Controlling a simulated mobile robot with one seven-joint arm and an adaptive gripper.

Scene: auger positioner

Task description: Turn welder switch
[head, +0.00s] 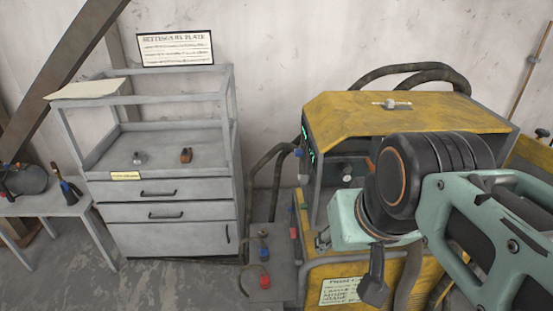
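The yellow welder (430,112) stands right of centre with a dark front panel. A dark knob (347,170) shows on this panel, with a lit green display (308,143) at its left edge. I cannot tell which control is the welder switch; part of the panel is hidden behind my arm. My arm comes in from the right, across the welder's front. A dark piece at its end, likely part of my gripper (374,283), hangs in front of the lower yellow body. Its fingers do not show clearly, and I see nothing held.
A grey drawer cabinet (165,239) with an open shelf stands left, holding small parts. A low table (45,207) with tools is at far left. Dark cables (262,165) and a small grey stand (272,285) lie between cabinet and welder. Bare floor shows at lower left.

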